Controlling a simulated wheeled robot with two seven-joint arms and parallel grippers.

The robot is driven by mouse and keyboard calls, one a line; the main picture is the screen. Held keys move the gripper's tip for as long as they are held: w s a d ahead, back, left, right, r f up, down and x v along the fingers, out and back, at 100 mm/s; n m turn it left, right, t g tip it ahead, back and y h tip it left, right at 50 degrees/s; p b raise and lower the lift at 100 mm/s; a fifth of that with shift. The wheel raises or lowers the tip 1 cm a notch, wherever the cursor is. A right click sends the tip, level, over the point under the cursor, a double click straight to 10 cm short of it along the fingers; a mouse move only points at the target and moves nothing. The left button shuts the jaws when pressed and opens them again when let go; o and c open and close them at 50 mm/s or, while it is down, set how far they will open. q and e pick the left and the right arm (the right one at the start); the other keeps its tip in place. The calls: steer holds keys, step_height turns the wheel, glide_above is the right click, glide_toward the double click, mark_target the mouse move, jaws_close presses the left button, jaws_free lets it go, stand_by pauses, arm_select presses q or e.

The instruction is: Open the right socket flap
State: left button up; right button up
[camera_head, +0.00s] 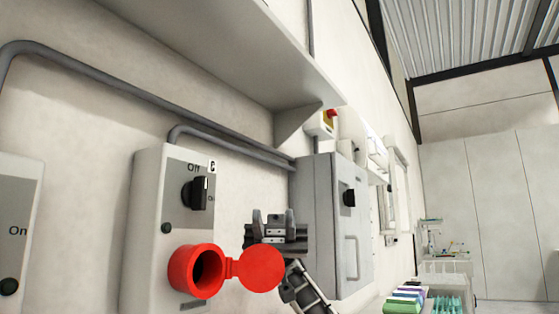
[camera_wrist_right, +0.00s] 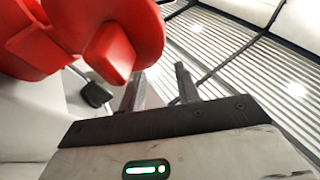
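The red socket (camera_head: 196,271) sits low on a pale switch box, its dark round opening facing out. Its red flap (camera_head: 260,268) stands swung out to the right of the opening, joined by a short hinge. My right gripper (camera_head: 273,217) is just above and beyond the flap, fingers pointing up. In the right wrist view, red socket parts (camera_wrist_right: 85,35) fill the upper left, close to the fingers. The right gripper's two fingers (camera_wrist_right: 160,85) stand apart with nothing between them. I cannot tell whether a finger touches the red part. My left gripper is not in view.
The switch box (camera_head: 145,225) has a black rotary switch (camera_head: 197,193) above the socket. A grey cabinet (camera_head: 320,220) stands just right of my right gripper. A shelf (camera_head: 230,50) overhangs above. Trays with coloured items (camera_head: 405,300) are at lower right.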

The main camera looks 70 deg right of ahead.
steer(key=s+d+r+b+x, duration=0.1)
steer(key=x, duration=1.1)
steer(key=shift+r, duration=0.2)
steer(key=shift+s, duration=0.1)
